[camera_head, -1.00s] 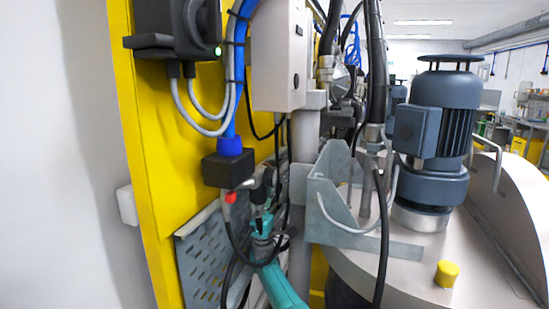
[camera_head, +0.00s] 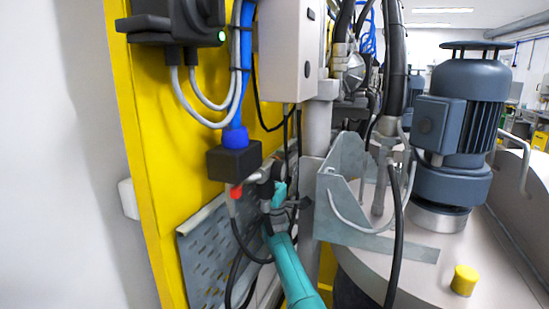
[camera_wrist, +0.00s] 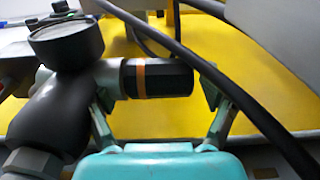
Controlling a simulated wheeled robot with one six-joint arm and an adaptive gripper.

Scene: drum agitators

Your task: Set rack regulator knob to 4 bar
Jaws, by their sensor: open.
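The regulator knob (camera_wrist: 158,79) is a black cylinder with an orange band at its left end, lying sideways in the wrist view. It joins the regulator body beside a round dark gauge (camera_wrist: 66,42) and a black bowl (camera_wrist: 62,115). The gauge face is turned away, so its reading is hidden. My gripper (camera_wrist: 155,92) is open, with one teal finger near each end of the knob. I cannot tell whether either finger touches it. In the head view my teal gripper (camera_head: 279,203) is at the rack among dark fittings, where the knob is hard to make out.
A dark cable (camera_wrist: 225,85) crosses in front of the right finger. A black box (camera_head: 234,160) with a red piece below it hangs close left of my gripper. A grey bracket (camera_head: 345,200) and the drum lid with its motor (camera_head: 455,130) stand to the right.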

